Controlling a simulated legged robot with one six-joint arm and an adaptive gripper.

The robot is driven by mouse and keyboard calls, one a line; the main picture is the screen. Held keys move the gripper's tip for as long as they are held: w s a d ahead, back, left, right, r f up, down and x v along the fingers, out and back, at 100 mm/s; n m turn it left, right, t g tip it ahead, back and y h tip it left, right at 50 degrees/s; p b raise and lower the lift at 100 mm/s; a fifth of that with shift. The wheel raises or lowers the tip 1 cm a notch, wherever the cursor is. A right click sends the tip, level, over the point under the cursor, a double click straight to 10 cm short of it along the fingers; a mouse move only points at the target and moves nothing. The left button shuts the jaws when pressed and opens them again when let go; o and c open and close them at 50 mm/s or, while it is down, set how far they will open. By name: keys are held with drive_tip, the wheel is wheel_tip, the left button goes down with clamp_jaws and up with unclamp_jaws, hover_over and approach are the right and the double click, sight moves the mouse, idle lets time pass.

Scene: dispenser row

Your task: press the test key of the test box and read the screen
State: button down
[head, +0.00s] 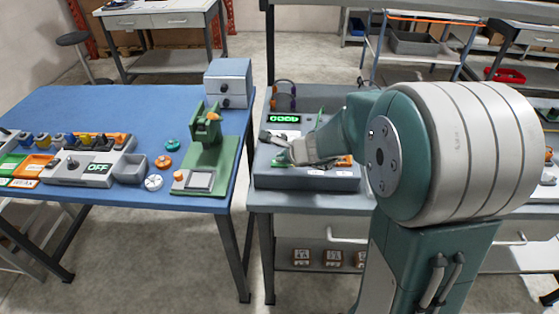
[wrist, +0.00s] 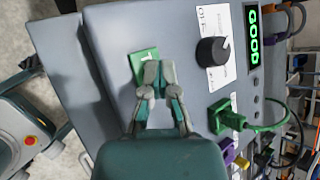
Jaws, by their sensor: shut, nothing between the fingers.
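The test box is a grey box (head: 262,180) on the grey bench, and its panel fills much of the wrist view (wrist: 120,30). Its screen (head: 284,118) is lit green; in the wrist view the screen (wrist: 253,37) reads GOOD, turned sideways. The green test key (wrist: 143,56) has a white mark and is partly hidden by my fingertips. My gripper (wrist: 158,74) is shut and empty, its tips over the key's edge; I cannot tell whether they touch it. In the head view my gripper (head: 286,154) is low over the box's front left.
A black knob (wrist: 213,51) on a white label lies beside the key. A green plug (wrist: 222,115) with a looping green cable and a purple plug (wrist: 228,151) stand on the panel. A blue-topped table (head: 110,105) with a green press (head: 207,150) stands to the left.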

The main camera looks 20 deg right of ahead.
drive_tip(key=shift+r, duration=0.9)
drive_tip(key=shift+r, duration=2.5)
